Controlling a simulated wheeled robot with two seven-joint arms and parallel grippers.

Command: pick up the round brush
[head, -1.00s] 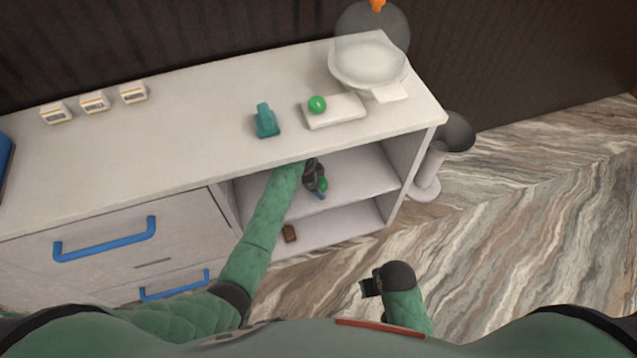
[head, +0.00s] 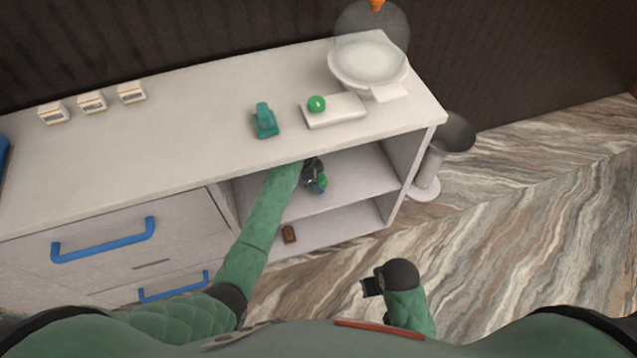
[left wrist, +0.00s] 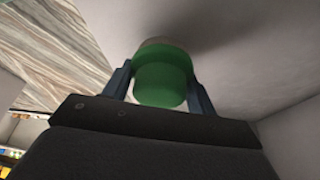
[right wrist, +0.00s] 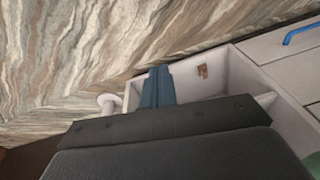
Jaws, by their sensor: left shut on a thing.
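The round brush (left wrist: 160,75) is a green, rounded piece with a pale far end in the left wrist view. It sits between the two fingers of my left gripper (left wrist: 160,88), which is shut on it. In the head view the left gripper (head: 316,184) is inside the open shelf bay, with a bit of the green brush (head: 323,182) showing beside its fingers. The hand hides most of the brush there, and I cannot tell whether it touches the shelf. My right gripper (head: 370,287) is low, in front of the counter. Its fingers (right wrist: 157,86) are together and empty.
The counter top (head: 190,140) overhangs the bay, with an upright wall (head: 403,165) to the right. A brown block (head: 289,234) lies on the lower shelf. A teal object (head: 265,121), a green ball (head: 317,103) on a white block and a pale bowl (head: 367,66) stand above.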

